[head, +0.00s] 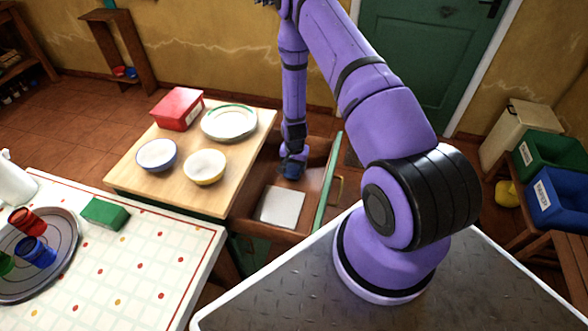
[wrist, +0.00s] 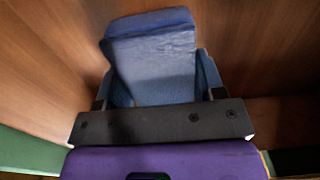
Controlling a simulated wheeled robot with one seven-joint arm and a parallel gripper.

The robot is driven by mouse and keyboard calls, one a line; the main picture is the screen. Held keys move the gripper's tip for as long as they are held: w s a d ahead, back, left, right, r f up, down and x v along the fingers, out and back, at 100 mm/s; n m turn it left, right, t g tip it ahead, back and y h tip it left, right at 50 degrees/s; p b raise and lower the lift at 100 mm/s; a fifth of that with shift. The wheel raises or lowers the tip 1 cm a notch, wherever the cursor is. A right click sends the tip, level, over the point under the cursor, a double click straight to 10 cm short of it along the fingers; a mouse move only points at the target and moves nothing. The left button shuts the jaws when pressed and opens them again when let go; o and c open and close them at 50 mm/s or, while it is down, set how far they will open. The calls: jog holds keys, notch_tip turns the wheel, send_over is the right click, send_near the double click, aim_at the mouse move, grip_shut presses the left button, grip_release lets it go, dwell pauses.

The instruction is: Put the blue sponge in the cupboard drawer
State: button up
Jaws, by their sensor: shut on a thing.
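The blue sponge (wrist: 155,62) fills the middle of the wrist view, between the two fingers of my gripper (wrist: 157,92). My gripper is shut on it. Brown wooden walls surround the sponge in that view. In the head view my gripper (head: 292,166) points down inside the open cupboard drawer (head: 262,228), near its far end. The sponge is hard to make out there. I cannot tell whether it touches the drawer floor. The drawer has a green front (head: 329,185) and stands pulled out.
A pale flat square (head: 281,207) lies in the drawer's near part. The wooden cupboard top (head: 135,181) holds bowls, a plate (head: 229,122) and a red box (head: 177,109). A green block (head: 105,213) lies on the white counter (head: 150,275) at left.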

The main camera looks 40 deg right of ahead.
jog(key=shift+f, duration=0.9)
jog(key=shift+f, duration=0.15)
jog(key=o, duration=1)
jog(key=shift+c, duration=0.2)
